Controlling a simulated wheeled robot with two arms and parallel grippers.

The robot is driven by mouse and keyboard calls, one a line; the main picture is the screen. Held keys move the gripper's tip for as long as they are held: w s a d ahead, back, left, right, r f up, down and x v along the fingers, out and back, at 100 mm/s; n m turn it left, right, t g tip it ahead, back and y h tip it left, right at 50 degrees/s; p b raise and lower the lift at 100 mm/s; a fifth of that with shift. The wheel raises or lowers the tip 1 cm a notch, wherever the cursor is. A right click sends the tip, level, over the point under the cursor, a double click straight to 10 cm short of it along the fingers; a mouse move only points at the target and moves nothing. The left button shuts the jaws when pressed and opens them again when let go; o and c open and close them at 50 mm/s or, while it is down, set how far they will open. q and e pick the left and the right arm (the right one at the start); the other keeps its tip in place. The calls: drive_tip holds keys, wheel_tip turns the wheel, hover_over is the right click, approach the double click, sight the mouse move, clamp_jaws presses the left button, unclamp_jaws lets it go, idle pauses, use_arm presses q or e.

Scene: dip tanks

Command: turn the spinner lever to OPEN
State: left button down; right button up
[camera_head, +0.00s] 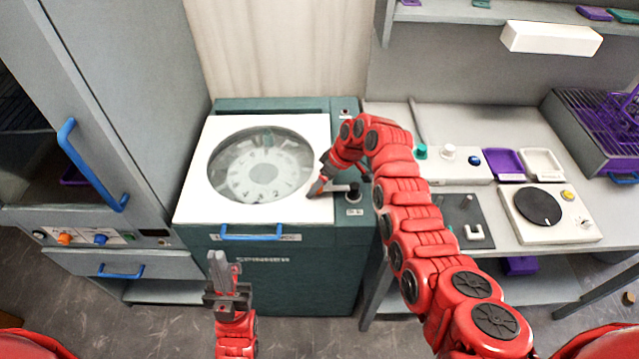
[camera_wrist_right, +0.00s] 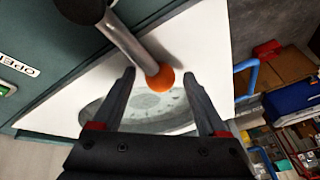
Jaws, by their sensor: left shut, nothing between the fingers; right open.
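The spinner (camera_head: 292,250) is a teal cabinet with a white lid (camera_head: 195,205) and a round window onto a drum. Its lever (camera_wrist_right: 128,42) is a metal rod with an orange ball knob (camera_wrist_right: 160,77), turning on a black hub (camera_head: 354,194) at the cabinet's right side. In the right wrist view the knob lies between the tips of my right gripper (camera_head: 317,188), which is open; I cannot tell whether a finger touches it. An OPEN label (camera_wrist_right: 19,66) sits beyond the hub. My left gripper (camera_head: 222,268) is shut and empty, in front of the spinner.
A blue handle (camera_head: 252,234) runs along the lid's front edge. A grey cabinet with a blue door handle (camera_head: 88,165) stands at left. On the right, a bench (camera_head: 505,238) carries a turntable device (camera_head: 540,208) and purple trays. A shelf hangs above.

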clamp_jaws()
idle(1.3)
